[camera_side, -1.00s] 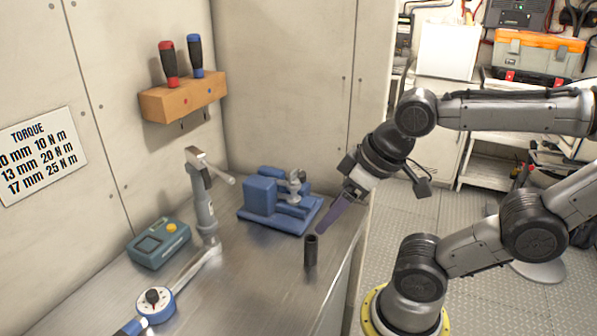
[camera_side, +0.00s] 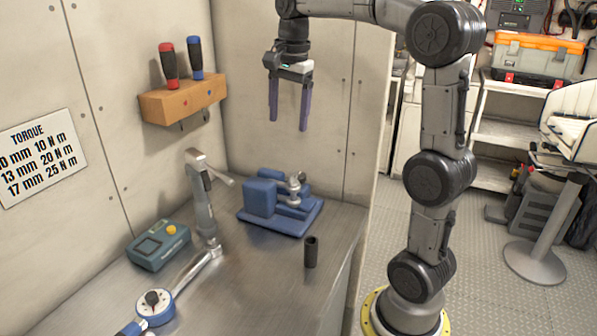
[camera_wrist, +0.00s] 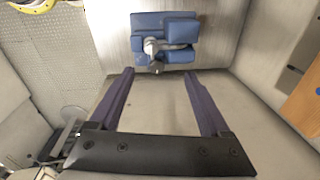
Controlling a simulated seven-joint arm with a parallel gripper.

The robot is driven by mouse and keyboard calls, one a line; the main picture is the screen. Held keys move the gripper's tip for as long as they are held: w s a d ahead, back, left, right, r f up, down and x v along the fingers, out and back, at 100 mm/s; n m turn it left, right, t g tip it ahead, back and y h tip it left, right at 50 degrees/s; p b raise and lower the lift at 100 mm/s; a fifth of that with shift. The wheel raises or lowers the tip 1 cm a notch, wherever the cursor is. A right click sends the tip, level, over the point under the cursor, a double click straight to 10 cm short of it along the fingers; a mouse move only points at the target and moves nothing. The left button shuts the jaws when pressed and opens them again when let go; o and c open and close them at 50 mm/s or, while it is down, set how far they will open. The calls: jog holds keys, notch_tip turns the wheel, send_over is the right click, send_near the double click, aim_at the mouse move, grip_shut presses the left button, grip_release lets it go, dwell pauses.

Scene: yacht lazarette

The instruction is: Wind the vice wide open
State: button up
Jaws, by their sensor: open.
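The blue vice (camera_side: 280,203) stands on the metal bench near the back corner. Its grey screw and handle (camera_side: 296,185) are at its right end; how far apart its jaws are I cannot tell. In the wrist view the vice (camera_wrist: 165,30) lies beyond my fingertips at the top, with its grey handle (camera_wrist: 153,50) toward me. My gripper (camera_side: 289,118) hangs fingers down, well above the vice. Its two purple fingers are apart, with nothing between them; they also show in the wrist view (camera_wrist: 158,75).
A black socket (camera_side: 311,252) stands upright near the bench's right edge. A grey upright tool (camera_side: 201,195), a teal tester (camera_side: 159,244) and a torque wrench with a blue dial (camera_side: 155,305) occupy the left. A wooden rack (camera_side: 183,99) with two screwdrivers is on the wall.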

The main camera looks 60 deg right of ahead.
jog(key=m+g, duration=0.1)
jog(key=m, duration=0.1)
send_over(299, 174)
notch_tip(299, 174, down, 5)
jog(key=shift+y, duration=0.3)
notch_tip(299, 174, down, 14)
jog(key=shift+a+r, duration=0.1)
jog(key=shift+r, duration=0.15)
